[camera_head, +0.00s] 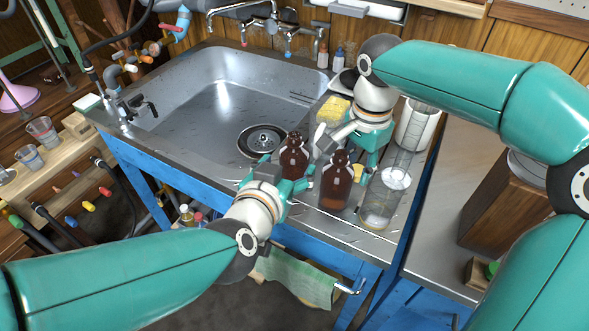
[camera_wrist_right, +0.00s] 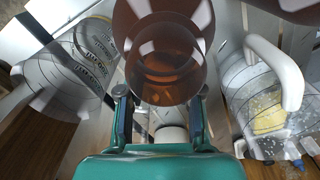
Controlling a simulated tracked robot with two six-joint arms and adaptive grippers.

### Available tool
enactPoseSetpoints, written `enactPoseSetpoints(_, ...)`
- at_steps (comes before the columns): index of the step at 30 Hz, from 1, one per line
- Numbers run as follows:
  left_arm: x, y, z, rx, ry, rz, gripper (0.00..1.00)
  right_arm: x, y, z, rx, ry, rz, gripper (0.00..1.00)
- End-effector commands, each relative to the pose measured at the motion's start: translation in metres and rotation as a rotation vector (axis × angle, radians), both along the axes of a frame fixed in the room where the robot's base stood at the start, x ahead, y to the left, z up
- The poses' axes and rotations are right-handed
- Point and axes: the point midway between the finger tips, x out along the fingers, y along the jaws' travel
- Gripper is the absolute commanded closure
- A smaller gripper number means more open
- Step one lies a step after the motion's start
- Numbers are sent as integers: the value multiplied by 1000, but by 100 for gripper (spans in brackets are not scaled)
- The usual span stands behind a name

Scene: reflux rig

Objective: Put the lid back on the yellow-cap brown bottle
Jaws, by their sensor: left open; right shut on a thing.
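Two brown glass bottles stand close together at the sink's front right corner. The left brown bottle (camera_head: 294,158) is by my left gripper (camera_head: 281,172), which is open with its fingers near the bottle's side. The right brown bottle (camera_head: 336,182) stands upright beside my right gripper (camera_head: 361,168). A small yellow piece (camera_head: 357,171), which looks like the yellow lid, shows at the right gripper's fingertips; the gripper is shut on it. In the right wrist view, a brown bottle (camera_wrist_right: 165,45) looms just beyond the fingers (camera_wrist_right: 162,105). I cannot tell from there whether they touch.
A clear glass cylinder (camera_head: 384,200) stands right of the bottles, and a taller clear vessel (camera_head: 410,130) is behind it. The steel sink (camera_head: 200,100) is open on the left. Glass cups (camera_head: 42,130) stand far left.

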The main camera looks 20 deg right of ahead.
Motion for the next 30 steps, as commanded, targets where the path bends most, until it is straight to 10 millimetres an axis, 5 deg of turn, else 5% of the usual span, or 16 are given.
enactPoseSetpoints(14, 9, -6, -4, 0, 0, 0, 26, 0, 0, -3, 0, 0, 0, 79)
enactPoseSetpoints(30, 49, -34, -18, 0, 0, 0, 26, 0, 0, -13, 0, 0, 0, 79)
